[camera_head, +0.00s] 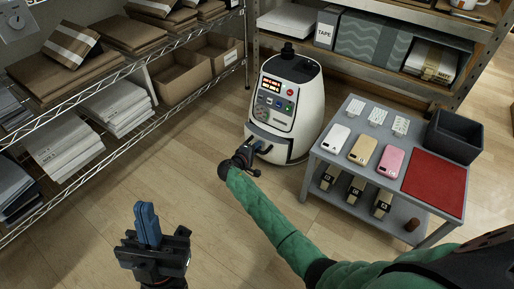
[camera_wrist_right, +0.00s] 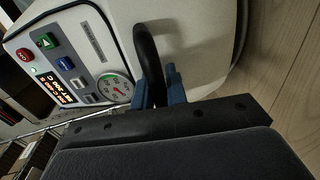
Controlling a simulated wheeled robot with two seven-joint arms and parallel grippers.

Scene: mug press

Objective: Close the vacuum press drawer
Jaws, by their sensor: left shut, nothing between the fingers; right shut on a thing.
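My right gripper (camera_head: 251,147) is at the drawer front. In the right wrist view its blue fingertips (camera_wrist_right: 161,88) are shut around the black drawer handle (camera_wrist_right: 149,55), beside the panel with its buttons and gauge (camera_wrist_right: 115,86). My left gripper (camera_head: 147,222) is shut and empty, above the floor away from the press.
A grey cart (camera_head: 322,150) with phones, a red mat (camera_head: 434,183) and a dark bin (camera_head: 455,136) stands right of the press. Wire shelves (camera_head: 128,68) with boxes and paper line the left, and another shelf (camera_head: 352,77) stands behind. The wooden floor (camera_head: 160,165) is clear between.

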